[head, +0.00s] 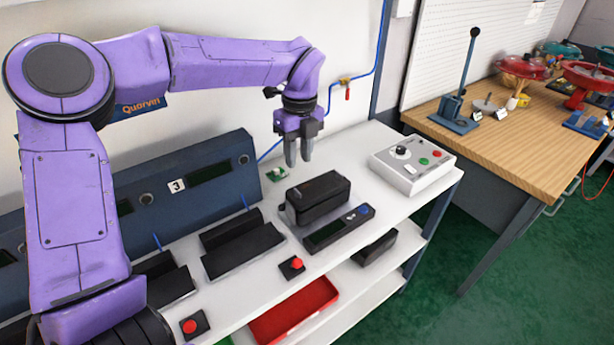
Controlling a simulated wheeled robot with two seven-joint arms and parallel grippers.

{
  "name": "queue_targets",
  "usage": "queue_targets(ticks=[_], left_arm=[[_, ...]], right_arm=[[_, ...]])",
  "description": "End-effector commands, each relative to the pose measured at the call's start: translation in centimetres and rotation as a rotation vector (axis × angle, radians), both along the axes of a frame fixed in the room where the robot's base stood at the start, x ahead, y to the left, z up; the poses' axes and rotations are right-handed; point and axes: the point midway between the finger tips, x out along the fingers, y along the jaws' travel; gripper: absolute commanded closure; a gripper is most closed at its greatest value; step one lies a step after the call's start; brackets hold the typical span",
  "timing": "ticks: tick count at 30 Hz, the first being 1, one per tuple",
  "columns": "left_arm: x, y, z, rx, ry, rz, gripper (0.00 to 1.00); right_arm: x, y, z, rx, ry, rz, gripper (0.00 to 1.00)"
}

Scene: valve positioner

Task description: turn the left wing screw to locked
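My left gripper (298,162) hangs with its fingers pointing down above the white bench top. A narrow gap shows between the fingers, and nothing is held. Below and to the right of it, a black boxy device (318,198) sits on the bench behind a dark panel with a small display and a blue button (338,228). The gripper is apart from this device, above its far left side. I cannot make out a wing screw or its locked mark at this size. My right gripper is not in view.
Dark cradles (242,250) and a blue-grey numbered housing (205,172) stand left. A red push button (292,267) lies at the bench's front. A grey control box (412,162) stands right. A small green circuit board (277,174) lies behind the device. A wooden table (540,150) stands beyond.

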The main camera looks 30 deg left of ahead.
Motion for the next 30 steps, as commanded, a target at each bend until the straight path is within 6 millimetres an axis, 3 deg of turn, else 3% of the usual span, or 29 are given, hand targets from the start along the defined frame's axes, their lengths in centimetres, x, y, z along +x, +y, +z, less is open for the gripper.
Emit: queue_targets(ticks=[7,12,23,26,30], left_arm=[[0.7,0.3,-5.9,0.002,0.020,0.003,0.68],[0.8,0.4,-8.8,0.002,0.019,0.002,0.68],[0.7,0.5,-9.8,0.002,0.015,0.004,0.68],[0.7,0.5,-9.8,0.002,0.015,0.004,1.00],[0.7,0.5,-9.8,0.002,0.015,0.004,1.00]], right_arm=[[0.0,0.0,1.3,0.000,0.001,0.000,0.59],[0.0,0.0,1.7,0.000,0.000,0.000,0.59],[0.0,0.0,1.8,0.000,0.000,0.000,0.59],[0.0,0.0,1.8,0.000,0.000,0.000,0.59],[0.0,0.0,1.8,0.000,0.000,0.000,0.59]])
